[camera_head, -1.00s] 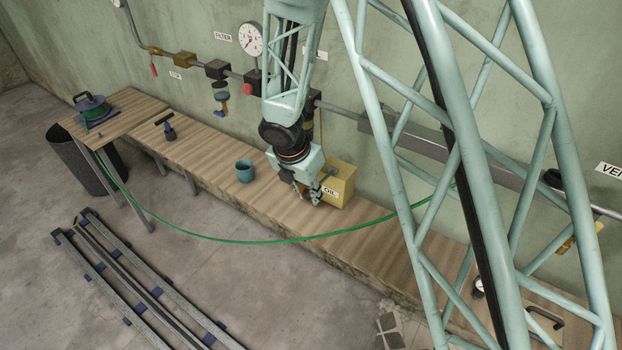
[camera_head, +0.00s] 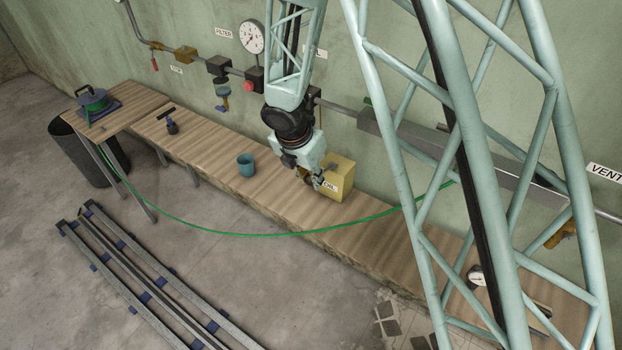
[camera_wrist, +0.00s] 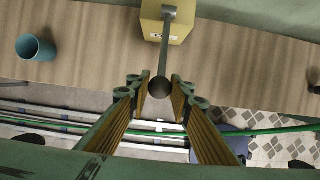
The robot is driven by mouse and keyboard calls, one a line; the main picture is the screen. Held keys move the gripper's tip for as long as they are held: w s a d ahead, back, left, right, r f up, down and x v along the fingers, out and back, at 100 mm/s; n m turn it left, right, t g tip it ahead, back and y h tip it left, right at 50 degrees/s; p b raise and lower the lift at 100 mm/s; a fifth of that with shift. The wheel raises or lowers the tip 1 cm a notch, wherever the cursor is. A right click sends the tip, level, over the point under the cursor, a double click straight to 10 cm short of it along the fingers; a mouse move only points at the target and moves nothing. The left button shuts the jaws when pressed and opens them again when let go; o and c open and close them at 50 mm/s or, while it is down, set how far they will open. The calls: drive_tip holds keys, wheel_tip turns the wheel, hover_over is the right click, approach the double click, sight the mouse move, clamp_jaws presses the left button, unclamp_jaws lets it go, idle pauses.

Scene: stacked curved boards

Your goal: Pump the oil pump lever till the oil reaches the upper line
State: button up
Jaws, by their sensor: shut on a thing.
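The oil pump is a yellow box (camera_head: 341,178) with a partly covered white label, on the wooden bench against the wall. In the wrist view the box (camera_wrist: 184,24) is at the top, and a grey lever (camera_wrist: 166,50) reaches from it towards me. The lever ends in a dark round knob (camera_wrist: 160,87). My gripper (camera_wrist: 160,88) has its two ribbed fingers on either side of the knob, shut on it. In the head view my gripper (camera_head: 318,182) is at the front left of the box and hides most of the lever. No oil level or line can be made out.
A teal cup (camera_head: 246,168) stands left of the pump. A green hose (camera_head: 250,234) hangs across the front of the bench. Pipes with a pressure gauge (camera_head: 252,37) run along the wall. Rails (camera_head: 145,285) lie on the floor. Bench between cup and pump is clear.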

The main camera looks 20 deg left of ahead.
drive_tip(key=o, duration=0.8)
drive_tip(key=shift+o, duration=0.2)
drive_tip(key=p+v, duration=0.5)
drive_tip(key=v, duration=0.2)
idle(0.4)
idle(0.4)
